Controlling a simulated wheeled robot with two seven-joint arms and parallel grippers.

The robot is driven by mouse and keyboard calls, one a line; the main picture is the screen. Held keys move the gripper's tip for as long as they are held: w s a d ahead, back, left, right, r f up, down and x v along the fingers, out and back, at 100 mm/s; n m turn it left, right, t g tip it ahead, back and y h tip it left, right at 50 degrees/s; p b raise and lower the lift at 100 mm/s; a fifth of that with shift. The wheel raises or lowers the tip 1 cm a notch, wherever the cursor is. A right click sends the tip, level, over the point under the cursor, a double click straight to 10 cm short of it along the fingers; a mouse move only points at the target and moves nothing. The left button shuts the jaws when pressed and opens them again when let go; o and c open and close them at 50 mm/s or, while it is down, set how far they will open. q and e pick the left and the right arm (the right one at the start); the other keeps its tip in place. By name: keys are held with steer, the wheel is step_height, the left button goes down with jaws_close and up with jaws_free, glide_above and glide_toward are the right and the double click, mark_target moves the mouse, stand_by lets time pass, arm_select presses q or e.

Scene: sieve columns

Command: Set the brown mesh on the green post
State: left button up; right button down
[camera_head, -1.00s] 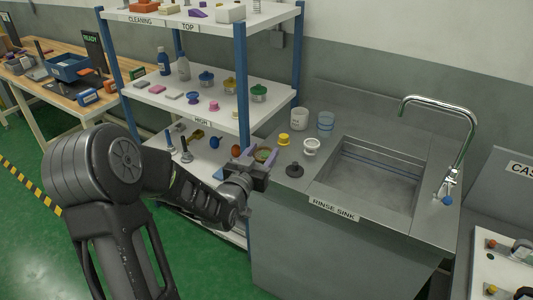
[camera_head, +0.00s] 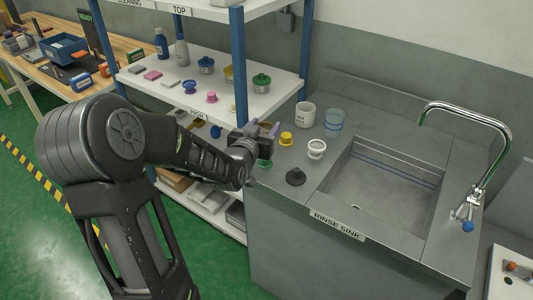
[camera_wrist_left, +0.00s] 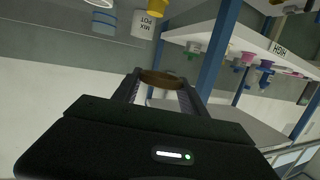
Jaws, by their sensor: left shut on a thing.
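My left gripper (camera_head: 264,128) is shut on the brown mesh (camera_wrist_left: 160,78), a brown round piece between the fingertips in the wrist view. In the head view the mesh is mostly hidden by the gripper. The gripper is above the left end of the sink counter, close to the shelf's front post. A green piece (camera_head: 264,163), which looks like the green post, stands at the counter's left edge just below the gripper and is partly covered by it. The mesh and the green piece look apart, though the height between them is hard to judge. My right gripper is out of view.
On the counter (camera_head: 262,192) near the gripper are a yellow piece (camera_head: 287,138), a white piece (camera_head: 316,149), a dark piece (camera_head: 295,177), a white pot (camera_head: 305,114) and a clear blue vessel (camera_head: 334,122). A blue shelf post (camera_head: 238,65) stands close behind the gripper.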

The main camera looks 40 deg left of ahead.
arm_select(q)
steer(key=shift+f, duration=2.95)
step_height(320, 180, down, 4)
steer(key=shift+f+p, duration=0.15)
steer(key=shift+p, duration=0.25)
steer(key=o, duration=1.3)
